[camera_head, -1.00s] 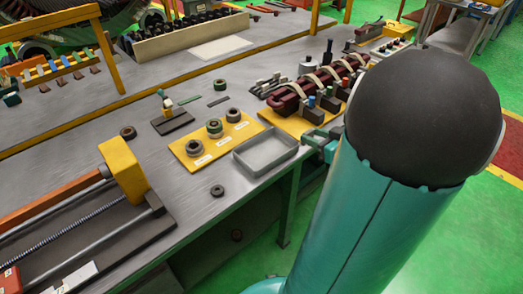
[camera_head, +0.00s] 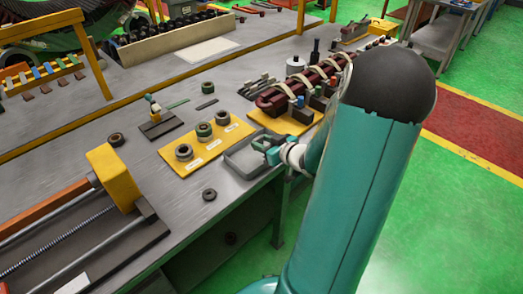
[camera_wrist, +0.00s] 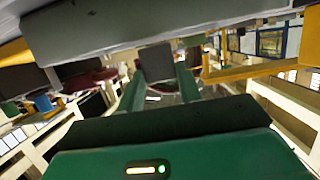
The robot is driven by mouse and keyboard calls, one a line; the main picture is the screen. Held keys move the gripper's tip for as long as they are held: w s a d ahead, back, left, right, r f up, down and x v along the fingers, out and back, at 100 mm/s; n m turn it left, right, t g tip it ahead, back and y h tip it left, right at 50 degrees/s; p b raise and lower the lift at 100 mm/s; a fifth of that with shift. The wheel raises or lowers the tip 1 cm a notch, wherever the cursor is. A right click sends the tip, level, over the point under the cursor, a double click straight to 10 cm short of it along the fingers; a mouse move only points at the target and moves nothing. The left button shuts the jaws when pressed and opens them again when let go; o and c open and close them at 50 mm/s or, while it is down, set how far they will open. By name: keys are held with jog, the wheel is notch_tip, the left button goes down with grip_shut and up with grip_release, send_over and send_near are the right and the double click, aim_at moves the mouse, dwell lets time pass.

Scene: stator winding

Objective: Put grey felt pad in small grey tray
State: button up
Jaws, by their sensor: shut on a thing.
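The small grey tray (camera_head: 238,160) lies near the front edge of the bench, right of a yellow board. My gripper (camera_head: 268,147) is over the tray's right side in the head view and hides part of it. In the wrist view, my gripper (camera_wrist: 155,78) has two green fingers with a dark grey, flat-faced piece (camera_wrist: 156,60) between their far ends. This looks like the grey felt pad. In the head view the pad is too small and covered to make out. I cannot tell whether it touches the tray.
The yellow board (camera_head: 190,162) holds several ring-shaped parts. A dark red coil bundle (camera_head: 290,92) on a yellow plate stands just behind the tray. A dark ring (camera_head: 209,195) lies left of the tray near the bench edge. A yellow-ended fixture (camera_head: 113,177) is farther left.

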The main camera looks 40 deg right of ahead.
aim_at(261, 159)
jog(key=shift+w+a+f, duration=0.1)
jog(key=shift+w+f, duration=0.15)
jog(key=shift+f, duration=1.65)
jog(key=shift+w, duration=0.1)
jog(key=shift+f, duration=0.2)
jog(key=o, duration=1)
jog(key=shift+c, duration=0.2)
jog(key=shift+r, duration=0.1)
